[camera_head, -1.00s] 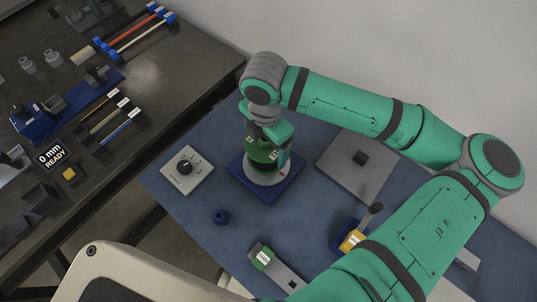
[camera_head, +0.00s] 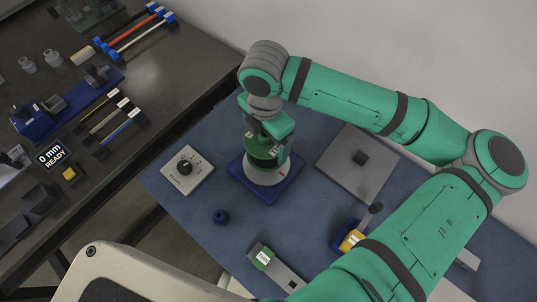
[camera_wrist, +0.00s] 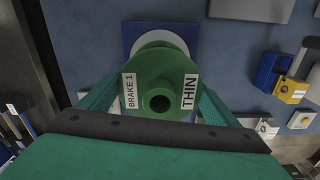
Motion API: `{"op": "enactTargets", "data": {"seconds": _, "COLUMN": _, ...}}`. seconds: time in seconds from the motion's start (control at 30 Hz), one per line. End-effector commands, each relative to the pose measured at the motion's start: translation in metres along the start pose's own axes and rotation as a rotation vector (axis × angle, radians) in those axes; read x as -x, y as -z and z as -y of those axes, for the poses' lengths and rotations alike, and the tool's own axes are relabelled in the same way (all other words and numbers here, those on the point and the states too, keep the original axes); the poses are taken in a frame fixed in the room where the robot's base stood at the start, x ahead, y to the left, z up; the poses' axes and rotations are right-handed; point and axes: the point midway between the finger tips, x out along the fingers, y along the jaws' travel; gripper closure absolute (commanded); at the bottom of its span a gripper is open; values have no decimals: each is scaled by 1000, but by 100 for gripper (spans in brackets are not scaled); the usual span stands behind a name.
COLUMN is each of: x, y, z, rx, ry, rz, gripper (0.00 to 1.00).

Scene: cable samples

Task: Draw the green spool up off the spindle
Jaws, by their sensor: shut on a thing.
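The green spool (camera_head: 260,155) is upright over a white round base (camera_head: 266,178) on a blue square plate (camera_head: 287,187). In the wrist view, the spool (camera_wrist: 150,70) shows its round top, a dark centre hole and the labels "BRAKE 1" and "THIN". My gripper (camera_head: 268,142) is shut on the spool from above, with one finger on each side; the gripper also shows in the wrist view (camera_wrist: 160,95). The spindle is hidden inside the spool. I cannot tell how far up it the spool sits.
A grey plate (camera_head: 345,180) with a dark knob lies right. A yellow-and-blue block (camera_head: 351,239) and a green-ended block (camera_head: 263,258) are nearer.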

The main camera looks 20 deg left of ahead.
Motion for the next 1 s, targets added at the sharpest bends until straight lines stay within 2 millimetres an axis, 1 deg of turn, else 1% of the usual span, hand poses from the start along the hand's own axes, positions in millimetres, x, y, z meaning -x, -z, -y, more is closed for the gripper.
{"op": "enactTargets", "data": {"seconds": 0.53, "x": 4, "y": 0, "z": 0, "rx": 0, "ry": -1, "rz": 0, "gripper": 43}}
{"op": "enactTargets", "data": {"seconds": 1.0, "x": 19, "y": 0, "z": 0, "rx": 0, "ry": -1, "rz": 0, "gripper": 43}}
